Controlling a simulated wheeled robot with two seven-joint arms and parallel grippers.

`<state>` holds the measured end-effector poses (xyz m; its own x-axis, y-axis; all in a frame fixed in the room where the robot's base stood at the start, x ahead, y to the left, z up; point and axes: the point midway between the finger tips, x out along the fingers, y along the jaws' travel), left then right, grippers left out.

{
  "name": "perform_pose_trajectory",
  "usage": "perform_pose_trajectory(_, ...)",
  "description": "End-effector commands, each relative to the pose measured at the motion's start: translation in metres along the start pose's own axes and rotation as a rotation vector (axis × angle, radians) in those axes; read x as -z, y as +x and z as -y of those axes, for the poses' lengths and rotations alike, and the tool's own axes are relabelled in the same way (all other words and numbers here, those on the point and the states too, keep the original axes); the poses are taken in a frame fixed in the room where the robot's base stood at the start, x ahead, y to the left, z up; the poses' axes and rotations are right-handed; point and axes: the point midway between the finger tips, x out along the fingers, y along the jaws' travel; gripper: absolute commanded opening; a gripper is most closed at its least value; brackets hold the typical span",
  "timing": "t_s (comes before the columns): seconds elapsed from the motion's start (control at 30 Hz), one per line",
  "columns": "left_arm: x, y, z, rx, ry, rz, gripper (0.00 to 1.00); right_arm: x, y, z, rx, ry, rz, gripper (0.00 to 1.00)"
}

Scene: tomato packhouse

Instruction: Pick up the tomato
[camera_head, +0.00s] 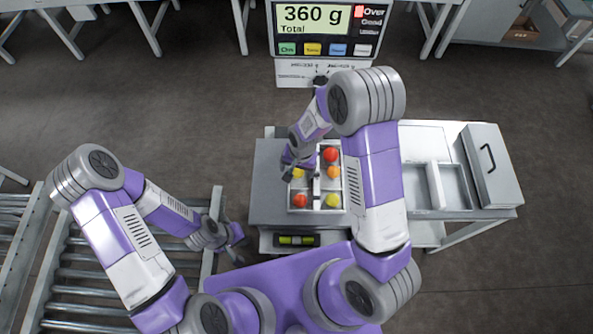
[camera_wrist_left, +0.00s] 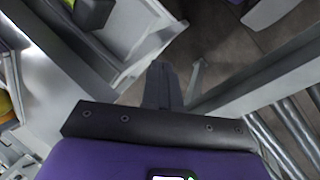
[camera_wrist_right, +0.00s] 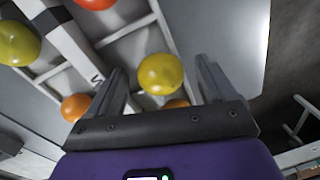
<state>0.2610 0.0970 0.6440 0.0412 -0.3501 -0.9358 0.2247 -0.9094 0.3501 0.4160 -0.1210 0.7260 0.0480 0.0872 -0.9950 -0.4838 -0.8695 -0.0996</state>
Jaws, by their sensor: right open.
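A divided tray (camera_head: 316,187) holds several tomatoes in its compartments. A yellow tomato (camera_head: 298,174) lies in its back left part, and it shows between my fingers in the right wrist view (camera_wrist_right: 160,74). A red tomato (camera_head: 330,154), an orange one (camera_head: 333,172), a yellow-green one (camera_head: 332,200) and a red-orange one (camera_head: 300,200) lie in the other parts. My right gripper (camera_head: 297,164) is open above the tray's back left, pointing down, its fingers on either side of the yellow tomato; contact cannot be told. My left gripper (camera_head: 236,236) is shut and empty, left of the bench, away from the tray.
A scale display (camera_head: 328,28) behind the bench reads 360 g with its Over label lit red. A divided bin (camera_head: 447,186) and a grey handled box (camera_head: 491,165) are on the right. A roller conveyor (camera_head: 95,265) stands at the left. A dark device with green lights (camera_head: 297,240) is at the front.

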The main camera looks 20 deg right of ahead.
Motion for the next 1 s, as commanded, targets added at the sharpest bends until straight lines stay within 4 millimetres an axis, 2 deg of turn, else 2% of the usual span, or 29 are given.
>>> perform_pose_trajectory(0.1, 0.000, -0.001, 0.000, 0.000, 0.000, 0.000, 0.00, 0.000, -0.001, 0.000, 0.000, 0.000, -0.001, 0.82)
perform_pose_trajectory(0.4, 0.000, 0.000, 0.000, 0.000, 0.000, 0.000, 0.00, 0.000, -0.001, 0.000, 0.000, 0.000, -0.001, 0.39)
perform_pose_trajectory(0.73, 0.000, -0.003, -0.001, 0.000, 0.000, 0.000, 0.00, 0.001, -0.007, 0.001, 0.002, -0.001, -0.002, 0.39)
perform_pose_trajectory(0.87, 0.000, -0.009, -0.004, 0.000, 0.000, 0.000, 0.00, 0.001, -0.028, 0.003, 0.003, -0.001, -0.004, 0.39)
perform_pose_trajectory(1.0, -0.001, -0.018, -0.007, 0.000, 0.000, 0.000, 0.00, 0.001, -0.059, 0.007, 0.004, -0.002, -0.004, 0.39)
